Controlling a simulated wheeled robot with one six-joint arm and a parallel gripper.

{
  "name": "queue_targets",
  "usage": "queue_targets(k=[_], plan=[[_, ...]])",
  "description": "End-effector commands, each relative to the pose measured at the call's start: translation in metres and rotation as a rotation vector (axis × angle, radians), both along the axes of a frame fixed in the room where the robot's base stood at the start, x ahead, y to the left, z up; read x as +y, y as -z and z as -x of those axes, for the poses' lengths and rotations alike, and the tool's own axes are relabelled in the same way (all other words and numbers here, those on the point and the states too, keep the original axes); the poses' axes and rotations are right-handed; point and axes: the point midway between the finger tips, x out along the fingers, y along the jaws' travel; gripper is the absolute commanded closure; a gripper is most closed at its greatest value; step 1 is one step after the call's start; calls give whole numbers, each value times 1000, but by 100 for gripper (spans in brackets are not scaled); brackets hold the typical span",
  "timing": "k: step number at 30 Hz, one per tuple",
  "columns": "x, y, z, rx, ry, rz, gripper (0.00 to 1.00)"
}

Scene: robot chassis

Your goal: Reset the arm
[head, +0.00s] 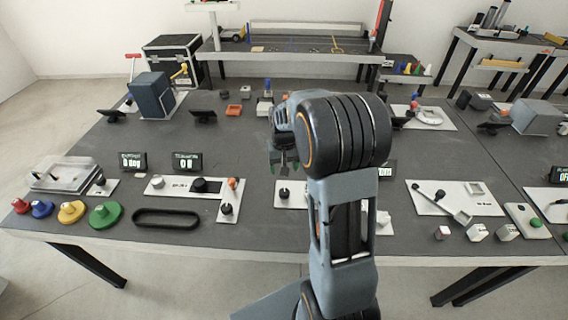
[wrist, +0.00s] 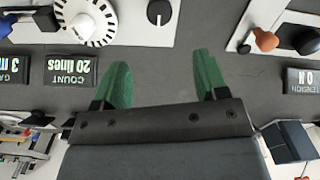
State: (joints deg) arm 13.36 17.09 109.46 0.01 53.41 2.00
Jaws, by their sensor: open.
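My gripper (head: 285,168) hangs over the middle of the grey table (head: 130,215) in the head view, partly hidden behind my own arm. In the wrist view its two green fingers (wrist: 163,85) stand wide apart with bare grey table top between them, and nothing is held. A white plate with a black knob (wrist: 158,14) lies just beyond the fingertips in the wrist view. The same kind of plate with a black knob (head: 284,193) shows below the gripper in the head view. My arm hides part of the table's middle.
A white lever plate (head: 455,200) and small cubes (head: 477,232) lie right of my arm. A dark blue box (head: 151,95) stands at the back left.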

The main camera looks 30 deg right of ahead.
Motion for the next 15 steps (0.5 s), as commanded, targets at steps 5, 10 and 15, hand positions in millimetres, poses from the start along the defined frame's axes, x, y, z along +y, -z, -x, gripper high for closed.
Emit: queue_targets(k=[5,10,15], plan=[[0,-10,0,0,0,0,33],[0,-12,0,0,0,0,33],[0,-11,0,0,0,0,33]])
